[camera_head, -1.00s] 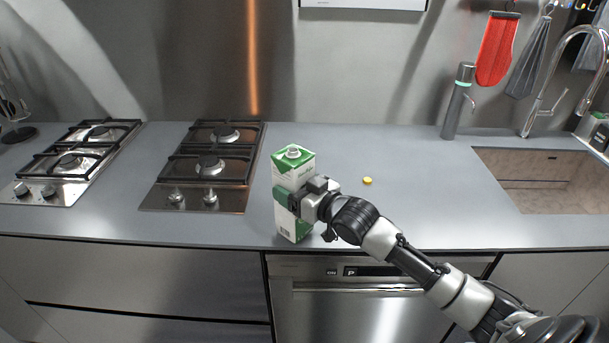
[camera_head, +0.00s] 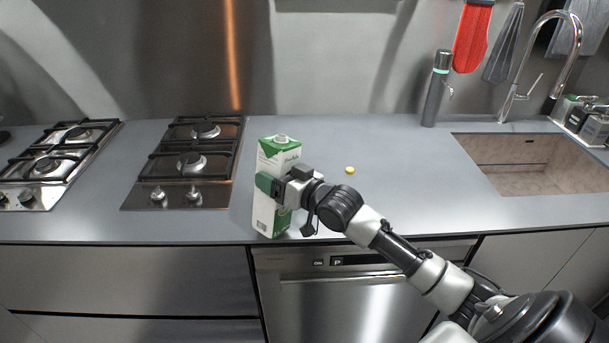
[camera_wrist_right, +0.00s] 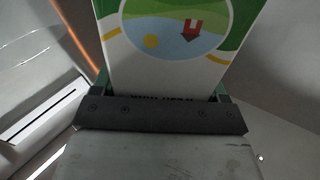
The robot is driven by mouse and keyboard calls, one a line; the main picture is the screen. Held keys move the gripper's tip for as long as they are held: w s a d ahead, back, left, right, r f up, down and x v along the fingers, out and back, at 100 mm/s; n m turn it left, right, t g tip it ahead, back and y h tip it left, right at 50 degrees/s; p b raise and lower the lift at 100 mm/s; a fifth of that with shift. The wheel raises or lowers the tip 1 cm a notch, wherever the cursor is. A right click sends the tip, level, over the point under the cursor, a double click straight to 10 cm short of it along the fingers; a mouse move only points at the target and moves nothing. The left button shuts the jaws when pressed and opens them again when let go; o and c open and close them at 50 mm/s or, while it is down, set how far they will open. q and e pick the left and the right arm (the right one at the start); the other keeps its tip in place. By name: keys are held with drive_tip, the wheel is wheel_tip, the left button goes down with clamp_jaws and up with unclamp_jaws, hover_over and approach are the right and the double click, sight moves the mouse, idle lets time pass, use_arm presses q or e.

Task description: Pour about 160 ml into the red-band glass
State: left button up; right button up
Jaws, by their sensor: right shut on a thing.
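A green and white carton (camera_head: 268,212) stands upright at the counter's front edge, right of the stove plates. My right gripper (camera_head: 278,187) is shut around its middle. Whether the carton's base touches the counter is hard to tell. In the right wrist view, the carton's printed face (camera_wrist_right: 175,65) fills the space beyond my right gripper (camera_wrist_right: 160,100). A spout shows on the carton's top; a small yellow cap (camera_head: 350,170) lies on the counter to its right. No red-band glass shows in either view. My left gripper is not in view.
Two gas hob plates (camera_head: 190,165) lie left of the carton. A sink (camera_head: 525,180) with a tall tap is at the right, and a dark bottle-like dispenser (camera_head: 435,95) stands at the back. The counter (camera_head: 390,200) between carton and sink is mostly clear.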

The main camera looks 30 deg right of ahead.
drive_tip(key=shift+d+m, duration=0.1)
drive_tip(key=shift+m, duration=0.6)
drive_tip(key=m+b, duration=0.1)
drive_tip(key=f+m+b, duration=0.1)
drive_tip(key=m, duration=0.1)
drive_tip(key=shift+w+d+f+m, duration=0.15)
drive_tip(key=shift+d+m, duration=0.15)
drive_tip(key=m+p, duration=0.1)
drive_tip(key=m, duration=0.2)
drive_tip(key=m+p, duration=0.2)
drive_tip(key=m, duration=0.1)
drive_tip(key=a+m+p, duration=0.1)
drive_tip(key=m+p, duration=0.1)
drive_tip(key=m, duration=0.1)
drive_tip(key=shift+s+a+r, duration=0.1)
drive_tip(key=shift+s+r, duration=0.1)
drive_tip(key=shift+r, duration=0.15)
drive_tip(key=shift+r+p, duration=0.15)
drive_tip(key=shift+p, duration=0.25)
drive_tip(key=shift+a+r+m+p, duration=0.1)
drive_tip(key=shift+r+m+p, duration=0.15)
drive_tip(key=shift+m, duration=0.25)
drive_tip(key=shift+r+m+p, duration=0.1)
drive_tip(key=shift+m+p, duration=0.2)
drive_tip(key=shift+p, duration=0.1)
